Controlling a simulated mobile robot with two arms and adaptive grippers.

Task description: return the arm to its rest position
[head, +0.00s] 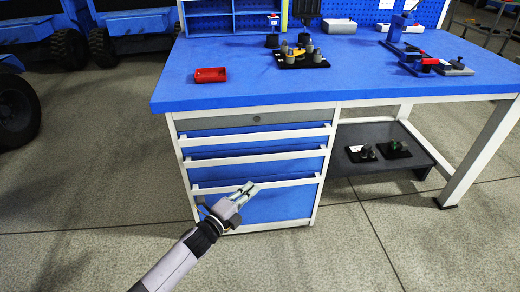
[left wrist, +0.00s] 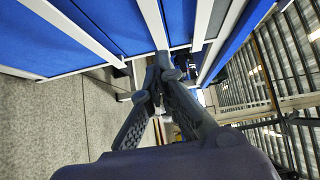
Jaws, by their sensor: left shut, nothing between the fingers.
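My left gripper (head: 248,188) is in front of the blue drawer cabinet (head: 272,205), at the height of its lower drawers, in the head view. Its fingers are shut with nothing between them. The left wrist view shows the same gripper (left wrist: 158,68) with its dark fingers meeting at the tips, close to the blue and white drawer fronts (left wrist: 105,25). I cannot tell whether it touches the cabinet. My right gripper is in neither view.
The blue workbench (head: 375,80) stands above the drawers. A dark lower shelf (head: 375,137) is at right.

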